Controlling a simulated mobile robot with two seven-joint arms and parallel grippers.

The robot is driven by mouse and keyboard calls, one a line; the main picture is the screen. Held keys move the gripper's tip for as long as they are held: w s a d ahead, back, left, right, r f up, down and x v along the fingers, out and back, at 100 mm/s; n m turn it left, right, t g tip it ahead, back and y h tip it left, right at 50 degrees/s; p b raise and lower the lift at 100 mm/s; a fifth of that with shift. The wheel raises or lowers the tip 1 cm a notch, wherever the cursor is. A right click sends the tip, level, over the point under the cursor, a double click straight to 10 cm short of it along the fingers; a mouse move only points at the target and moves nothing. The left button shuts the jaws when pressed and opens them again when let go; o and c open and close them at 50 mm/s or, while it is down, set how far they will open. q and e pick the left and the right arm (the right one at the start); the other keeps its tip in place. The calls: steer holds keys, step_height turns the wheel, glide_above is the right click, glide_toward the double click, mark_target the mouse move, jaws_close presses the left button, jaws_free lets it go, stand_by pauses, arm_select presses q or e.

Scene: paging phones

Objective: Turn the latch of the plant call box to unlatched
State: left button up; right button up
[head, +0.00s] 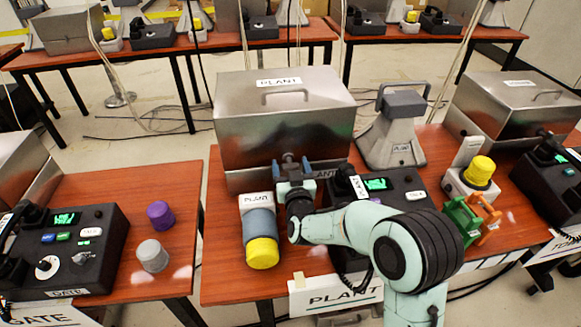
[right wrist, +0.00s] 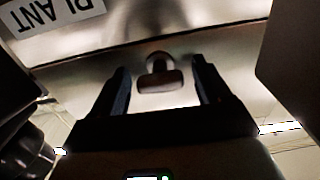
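The plant call box (head: 285,115) is a closed steel box labelled PLANT on the middle table, with a handle on its lid. Its latch (right wrist: 158,80) shows in the right wrist view as a small dark crossbar on a round post on the box front, lying about level in the picture. My right gripper (head: 292,166) is at the lower front of the box and hides the latch in the head view. In the wrist view the open right gripper (right wrist: 160,72) has one finger on each side of the latch, with gaps showing. My left gripper is not in view.
Right of my gripper stands a black plant phone (head: 395,187) with a green screen. Left is a grey-blue cylinder with a yellow cap (head: 262,252). A grey horn speaker (head: 392,140) stands beside the box. Green and orange stands (head: 470,218) are at the right.

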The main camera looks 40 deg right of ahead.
steer(key=v, duration=1.3)
steer(key=shift+s+p, duration=0.15)
steer(key=shift+p, duration=0.15)
steer(key=shift+a, duration=0.1)
